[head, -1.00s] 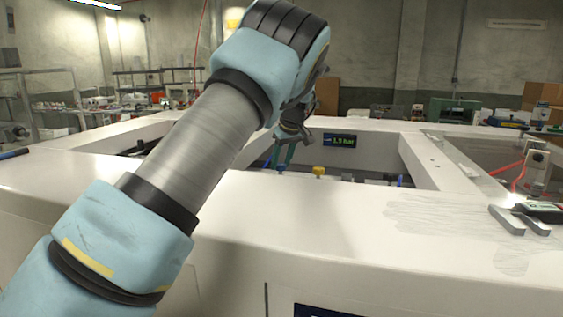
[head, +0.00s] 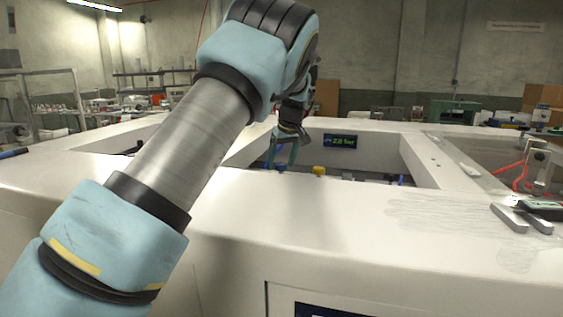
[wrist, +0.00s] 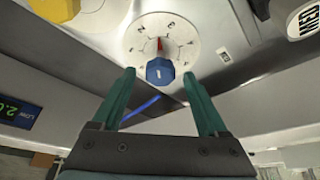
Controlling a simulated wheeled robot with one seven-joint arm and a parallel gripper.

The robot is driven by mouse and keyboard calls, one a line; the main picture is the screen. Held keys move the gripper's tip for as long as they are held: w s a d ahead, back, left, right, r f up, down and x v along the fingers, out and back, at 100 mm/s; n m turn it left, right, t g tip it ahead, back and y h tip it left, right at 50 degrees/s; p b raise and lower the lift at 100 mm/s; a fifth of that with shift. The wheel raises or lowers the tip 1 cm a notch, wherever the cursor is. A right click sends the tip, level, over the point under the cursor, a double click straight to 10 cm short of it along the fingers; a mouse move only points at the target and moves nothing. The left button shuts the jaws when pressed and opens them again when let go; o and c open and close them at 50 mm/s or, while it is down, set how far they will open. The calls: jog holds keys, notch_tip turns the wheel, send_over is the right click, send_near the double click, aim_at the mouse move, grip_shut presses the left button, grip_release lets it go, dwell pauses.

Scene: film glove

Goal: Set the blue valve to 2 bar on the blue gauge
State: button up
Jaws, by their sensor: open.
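The blue valve (wrist: 160,72) is a faceted knob on a round white dial (wrist: 182,32) with a red pointer. It also shows in the head view (head: 281,168), low under my gripper. My gripper (wrist: 159,76) is open; its two green fingers lie on either side of the knob in the wrist view, with gaps, and hold nothing. In the head view my gripper (head: 282,162) reaches down into the recess above the knob. A dark blue display with green digits (head: 340,141) appears to read about 2.0 bar; part of it shows in the wrist view (wrist: 17,116), cut off by the edge.
A yellow knob (head: 319,171) stands right of the blue valve and also shows in the wrist view (wrist: 55,8). The white bench rim (head: 300,205) surrounds the recess. Metal bars and a dark device (head: 542,210) lie on the right of the bench.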

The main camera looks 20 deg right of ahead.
jog(key=b+v, duration=0.3)
jog(key=v, duration=0.7)
jog(key=shift+s+r, duration=0.2)
jog(key=shift+r, duration=0.15)
